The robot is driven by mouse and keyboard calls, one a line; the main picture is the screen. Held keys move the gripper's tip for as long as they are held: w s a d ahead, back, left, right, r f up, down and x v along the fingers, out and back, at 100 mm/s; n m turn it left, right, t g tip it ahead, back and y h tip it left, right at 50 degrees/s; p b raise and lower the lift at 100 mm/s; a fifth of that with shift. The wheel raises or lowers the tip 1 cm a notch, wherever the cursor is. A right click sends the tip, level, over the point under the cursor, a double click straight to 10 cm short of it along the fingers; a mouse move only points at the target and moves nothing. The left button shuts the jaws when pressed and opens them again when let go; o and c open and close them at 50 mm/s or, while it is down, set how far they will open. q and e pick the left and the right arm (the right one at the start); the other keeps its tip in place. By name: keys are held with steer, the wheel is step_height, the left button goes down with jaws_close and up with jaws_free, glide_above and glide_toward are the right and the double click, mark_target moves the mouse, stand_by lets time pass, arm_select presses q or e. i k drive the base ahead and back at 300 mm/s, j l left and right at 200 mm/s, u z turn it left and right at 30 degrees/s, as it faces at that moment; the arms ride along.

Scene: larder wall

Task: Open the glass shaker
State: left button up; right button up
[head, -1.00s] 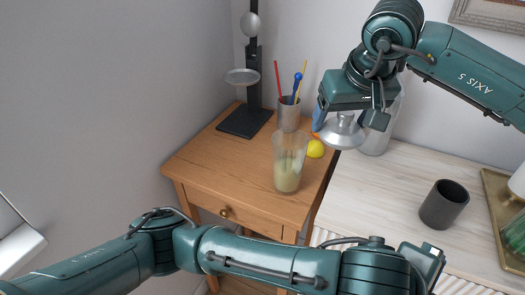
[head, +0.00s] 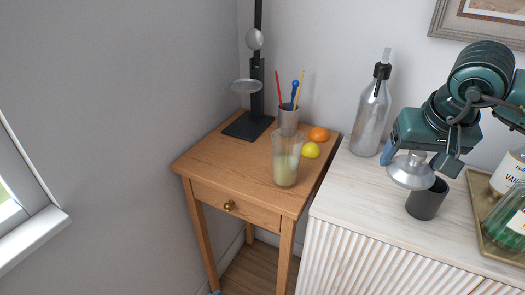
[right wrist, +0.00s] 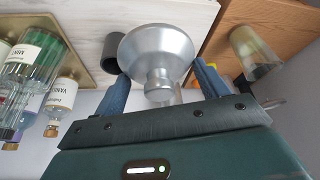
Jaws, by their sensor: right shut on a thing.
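The glass shaker's clear tumbler (head: 286,160) stands upright and uncovered on the small wooden table, with pale greenish contents. It also shows in the right wrist view (right wrist: 258,52). The silver dome-shaped metal lid (head: 409,171) is apart from it, to the right. My right gripper (head: 418,157) is shut on the lid's knob, with its blue fingers on either side of it in the right wrist view (right wrist: 163,88). The lid hangs over the white cabinet, in front of part of a dark cup.
The dark grey cup (head: 425,204) stands on the white cabinet (head: 345,195), left of a brass tray (head: 476,212) with bottles. A tall clear bottle (head: 370,120) stands behind. A lemon (head: 311,150), an orange (head: 319,134), a utensil cup (head: 288,121) and a black stand (head: 248,126) share the wooden table.

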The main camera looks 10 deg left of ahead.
mark_target(287, 143)
steer(key=u, duration=1)
steer(key=l+u, duration=0.25)
steer(key=u, duration=0.15)
steer(key=i+l+u, duration=0.1)
steer(key=l+u, duration=0.25)
steer(key=l, duration=0.6)
